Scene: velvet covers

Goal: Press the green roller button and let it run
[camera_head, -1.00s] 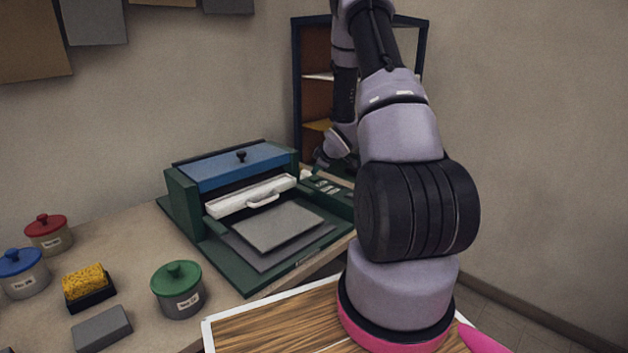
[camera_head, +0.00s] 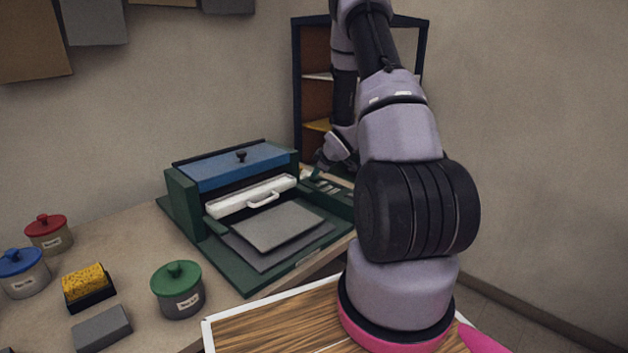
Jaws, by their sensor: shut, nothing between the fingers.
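The press (camera_head: 182,206) is a dark green machine with a blue top cover (camera_head: 235,166) and a white handled bar across its front. A grey plate (camera_head: 275,226) lies flat on its bed. A narrow control panel (camera_head: 338,197) with small pale labels runs along the press's right side. My gripper (camera_head: 311,174) is shut and empty, pointing down at the far end of this panel. I cannot make out the green roller button; it seems hidden behind my gripper or arm. I cannot tell whether the fingertips touch the panel.
Lidded pots in red (camera_head: 47,233), blue (camera_head: 22,272) and green (camera_head: 178,288) stand at left, with a yellow sponge (camera_head: 84,282) and a grey block (camera_head: 101,328) among them. A shelf cabinet (camera_head: 313,95) stands behind my arm.

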